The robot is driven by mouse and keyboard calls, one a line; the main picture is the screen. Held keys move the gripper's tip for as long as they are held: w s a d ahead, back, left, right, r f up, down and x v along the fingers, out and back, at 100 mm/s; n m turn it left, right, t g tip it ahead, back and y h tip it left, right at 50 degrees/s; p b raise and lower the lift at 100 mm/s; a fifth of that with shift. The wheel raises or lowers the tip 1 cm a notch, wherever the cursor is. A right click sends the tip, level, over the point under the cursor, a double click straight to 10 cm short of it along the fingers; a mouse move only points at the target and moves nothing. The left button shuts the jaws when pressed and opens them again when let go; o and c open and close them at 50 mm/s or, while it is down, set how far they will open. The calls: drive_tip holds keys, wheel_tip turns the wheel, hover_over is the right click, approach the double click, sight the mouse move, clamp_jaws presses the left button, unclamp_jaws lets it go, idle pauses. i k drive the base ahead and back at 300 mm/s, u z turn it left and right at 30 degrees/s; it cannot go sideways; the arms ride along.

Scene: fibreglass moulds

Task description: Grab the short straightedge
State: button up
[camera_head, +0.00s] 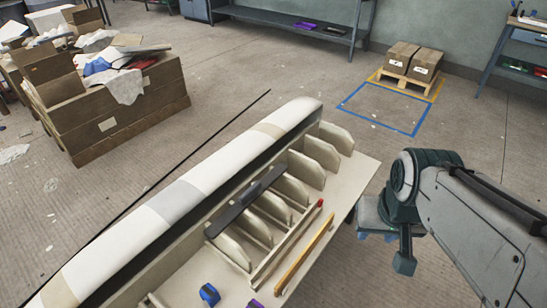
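Several long tools lie at the white mould (180,200), and I cannot tell for sure which is the short straightedge. A dark grey bar (232,211) with a raised grip lies slanted across the mould's pale ribs. A yellow-orange bar (304,254) lies on the pale board to its right. A thin pale bar with a red end (287,246) lies between them. My gripper (376,236) hangs to the right of the board, apart from all these bars. It is partly hidden by my arm, and its opening is unclear.
A blue tool (209,294) and a purple item (254,303) lie on the board's near part. A cluttered wooden crate (120,115) stands at left. Boxes on a pallet (405,84) stand at the back right. Floor beyond the mould is mostly clear.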

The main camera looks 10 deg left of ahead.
sight(248, 196)
drive_tip(key=u, duration=0.3)
drive_tip(key=i, duration=0.9)
drive_tip(key=u, duration=0.55)
